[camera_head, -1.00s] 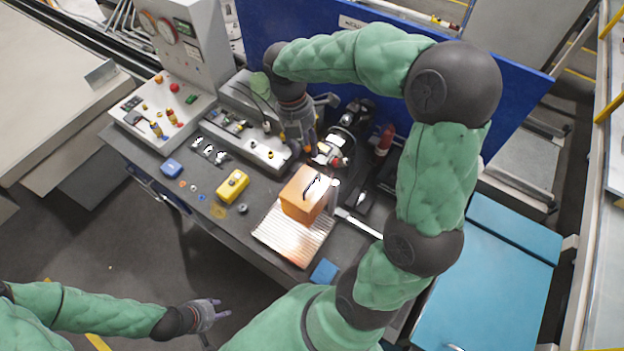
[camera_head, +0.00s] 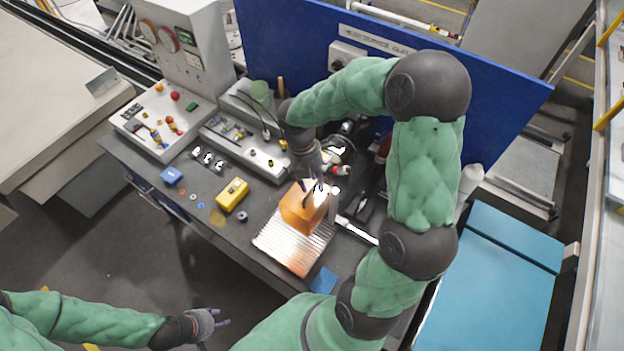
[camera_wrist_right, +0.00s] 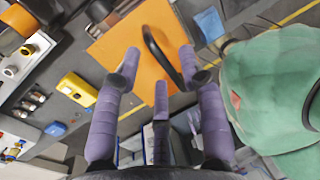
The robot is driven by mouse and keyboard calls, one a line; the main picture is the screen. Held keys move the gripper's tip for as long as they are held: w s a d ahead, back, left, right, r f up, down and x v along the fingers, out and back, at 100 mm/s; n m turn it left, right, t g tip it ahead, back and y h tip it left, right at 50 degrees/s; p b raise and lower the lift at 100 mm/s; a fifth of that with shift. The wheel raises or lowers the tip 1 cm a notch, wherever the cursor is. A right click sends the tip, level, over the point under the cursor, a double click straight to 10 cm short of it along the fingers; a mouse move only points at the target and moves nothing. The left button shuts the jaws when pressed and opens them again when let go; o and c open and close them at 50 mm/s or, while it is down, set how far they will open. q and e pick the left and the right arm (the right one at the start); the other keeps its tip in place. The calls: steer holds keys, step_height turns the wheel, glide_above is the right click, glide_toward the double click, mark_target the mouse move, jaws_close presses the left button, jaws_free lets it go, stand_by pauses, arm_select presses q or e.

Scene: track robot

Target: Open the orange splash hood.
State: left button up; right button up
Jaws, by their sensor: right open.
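The orange splash hood (camera_head: 303,210) stands on the bench above a ribbed metal plate (camera_head: 283,246). In the right wrist view its orange face (camera_wrist_right: 134,40) fills the upper middle. A black curved handle (camera_wrist_right: 160,58) stands out from the hood. My right gripper (camera_head: 316,184) is at the top of the hood. In the right wrist view its purple fingers (camera_wrist_right: 165,62) are open, spread to either side of the handle, and I cannot tell whether they touch it. My left gripper (camera_head: 216,323) hangs low at the left, away from the bench; its fingers are small.
A control panel (camera_head: 162,115) stands at the back left. A blue panel (camera_head: 430,75) closes off the back. A teal surface (camera_head: 490,290) is at the right.

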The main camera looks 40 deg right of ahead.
jaws_close()
steer(key=s+d+p, duration=0.2)
steer(key=s+d, duration=0.2)
steer(key=s, duration=0.9)
steer(key=shift+s, duration=0.3)
jaws_free()
step_height(320, 180, up, 12)
steer(key=w, duration=0.2)
steer(key=shift+w+a, duration=0.15)
steer(key=shift+a, duration=0.2)
